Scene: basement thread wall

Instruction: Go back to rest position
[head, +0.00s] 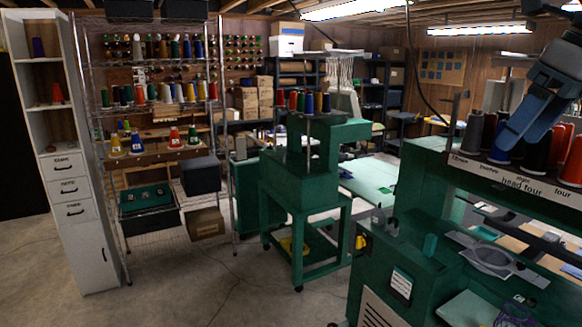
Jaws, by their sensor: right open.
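My right gripper (510,134) reaches in from the upper right corner. Its blue fingers point down and to the left, in front of the thread cones on the near green machine (415,190). No thread is seen between the fingers. A grey cone (473,132) stands left of the fingers, and a red cone (571,162) stands at the right edge. A dark blue cone (499,154) is partly hidden by the fingertips. My left gripper is out of view.
A second green machine (315,160) with several cones stands mid-room. A wire shelf (150,105) with thread cones and a white cabinet (75,190) stand at left. The concrete floor (205,285) is clear at front left.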

